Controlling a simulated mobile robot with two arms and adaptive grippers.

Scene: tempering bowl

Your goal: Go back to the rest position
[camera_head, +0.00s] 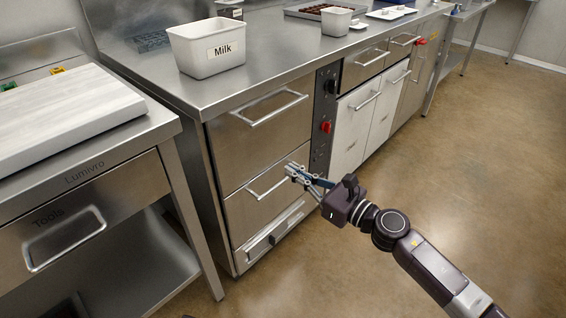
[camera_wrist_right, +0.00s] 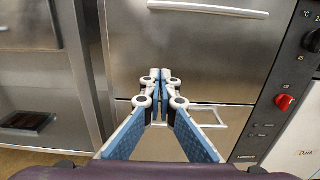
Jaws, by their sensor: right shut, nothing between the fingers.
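My right gripper (camera_head: 291,172) is in front of the steel cabinet's lower drawer (camera_head: 262,190) in the head view. It is shut and empty, with its fingertips together. In the right wrist view the closed blue-and-white fingers (camera_wrist_right: 160,76) point at the cabinet front, between the upper drawer (camera_wrist_right: 190,45) and the lower drawer handle. I cannot tell the exact gap between the fingertips and the drawer front. Both cabinet drawers look closed. My left gripper is not in view.
A white Milk container (camera_head: 206,48) stands on the steel counter (camera_head: 285,55). A tools table with a white board (camera_head: 60,115) is at the left. The control panel has a red knob (camera_head: 326,127). Open floor (camera_head: 480,150) lies at the right.

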